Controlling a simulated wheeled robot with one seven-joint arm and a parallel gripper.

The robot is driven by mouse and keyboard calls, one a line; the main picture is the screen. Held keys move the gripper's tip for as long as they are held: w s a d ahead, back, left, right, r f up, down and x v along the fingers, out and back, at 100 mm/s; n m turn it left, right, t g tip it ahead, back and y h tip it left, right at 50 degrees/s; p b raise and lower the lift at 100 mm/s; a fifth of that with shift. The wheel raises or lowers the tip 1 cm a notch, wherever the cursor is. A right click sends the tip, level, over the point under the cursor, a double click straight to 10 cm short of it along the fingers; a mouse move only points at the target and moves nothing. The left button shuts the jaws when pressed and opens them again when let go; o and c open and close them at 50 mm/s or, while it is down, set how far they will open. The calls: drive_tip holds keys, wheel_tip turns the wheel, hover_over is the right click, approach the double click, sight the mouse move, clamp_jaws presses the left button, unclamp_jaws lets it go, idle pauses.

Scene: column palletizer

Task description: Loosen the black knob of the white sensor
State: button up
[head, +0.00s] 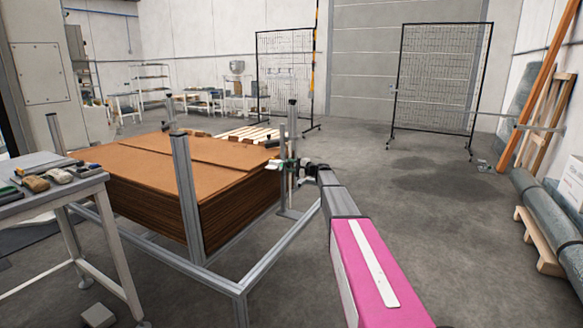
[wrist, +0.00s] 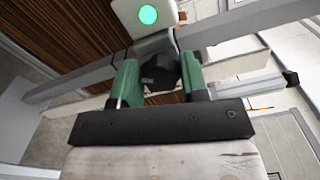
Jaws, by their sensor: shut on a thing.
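The white sensor (wrist: 148,16) has a round green light on its face and shows at the top of the wrist view. Its black knob (wrist: 159,72) sits just below it, between the two green fingers of my gripper (wrist: 157,82). The fingers are shut on the knob, one on each side. In the head view my gripper (head: 287,165) is at the far end of my pink and grey arm, beside a metal post at the right corner of the stack frame. The sensor and knob are too small there to tell apart.
A metal frame (head: 215,270) with upright posts surrounds a stack of brown sheets (head: 160,170). A tool table (head: 50,195) stands at the left. Mesh panels (head: 440,85) stand at the back.

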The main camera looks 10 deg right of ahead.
drive_tip(key=n, duration=0.3)
drive_tip(key=shift+n, duration=0.3)
drive_tip(key=shift+f+n, duration=0.15)
drive_tip(key=shift+n, duration=1.75)
drive_tip(key=o, duration=0.9)
drive_tip(key=shift+d, duration=0.1)
drive_tip(key=v, duration=1)
drive_tip(key=shift+s+d, duration=0.25)
